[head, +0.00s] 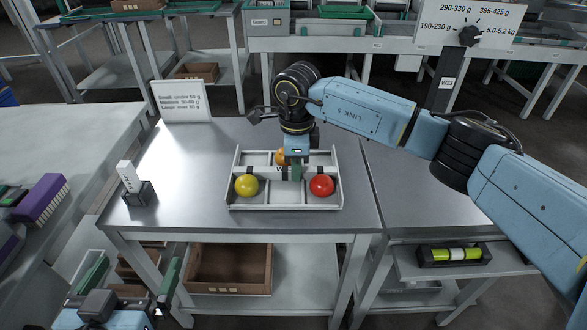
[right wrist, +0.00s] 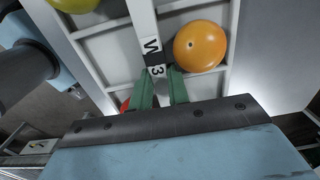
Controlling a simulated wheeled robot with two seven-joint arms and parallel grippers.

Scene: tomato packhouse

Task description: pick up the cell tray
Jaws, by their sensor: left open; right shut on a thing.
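The cell tray (head: 285,208) is white with low walls and dividers, on the grey steel table; I cannot tell whether it is clear of the top. A yellow tomato (head: 247,185) is in its front left cell, a red tomato (head: 321,185) front right, and an orange tomato (head: 281,157) behind, partly hidden by my arm. My right gripper (head: 296,171) points down at the tray's middle and is shut on its central bar. In the right wrist view its green fingers (right wrist: 160,88) grip the bar beside a W3 label. My left gripper (head: 168,285) is open and empty, low at left.
A white sign (head: 184,101) stands at the table's back left, and a small card holder (head: 138,192) at its left edge. A dial post (head: 446,78) stands behind at right. A brown box (head: 229,270) is on the shelf below. The table around the tray is mostly clear.

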